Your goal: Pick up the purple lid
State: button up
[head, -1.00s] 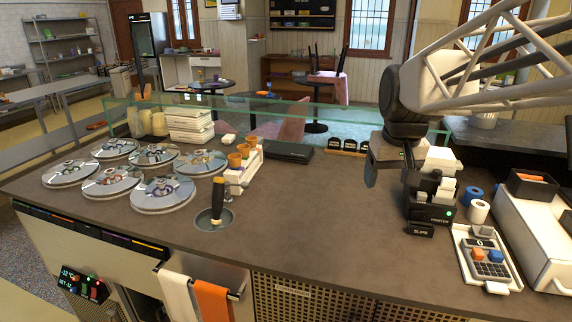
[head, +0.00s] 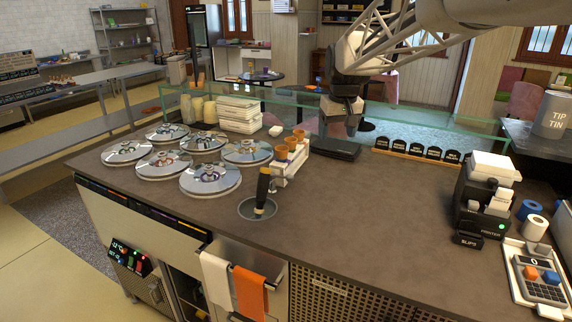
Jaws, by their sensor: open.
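Several round, shiny metal lids cover the gelato wells at the left of the counter, in two rows. The front-right lid (head: 210,178) is the nearest; a back-right lid (head: 247,150), a middle front lid (head: 164,163) and others lie around it. Their coloured marks are too small and glossy to tell which lid is purple. My gripper (head: 338,133) is open, pointing down above the back of the counter, to the right of the lids and well apart from them. Nothing shows between its fingers.
A glass guard (head: 440,130) runs along the back. A printer (head: 484,205) and calculator (head: 540,281) stand right. The middle counter is clear.

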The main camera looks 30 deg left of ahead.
jog(key=w+a+f+n, duration=0.1)
jog(key=w+a+f, duration=0.15)
jog(key=a, duration=0.85)
jog(key=w+a+f+n, duration=0.1)
jog(key=a+f+n, duration=0.15)
jog(key=a, duration=0.85)
jog(key=n+g, duration=0.1)
jog(key=n, duration=0.1)
send_over(209, 167)
jog(key=d, duration=0.1)
jog(key=f, duration=0.9)
jog(key=shift+s+f, duration=0.2)
jog(key=shift+f, duration=0.05)
jog(key=shift+w+a+f, duration=0.1)
jog(key=shift+f, duration=1.15)
jog(key=shift+f, duration=0.15)
jog(key=shift+w+a+f, duration=0.1)
jog(key=shift+a+f, duration=0.15)
jog(key=shift+f, duration=1)
jog(key=shift+w+a+f, duration=0.1)
jog(key=shift+a+f, duration=0.1)
jog(key=shift+f, duration=1)
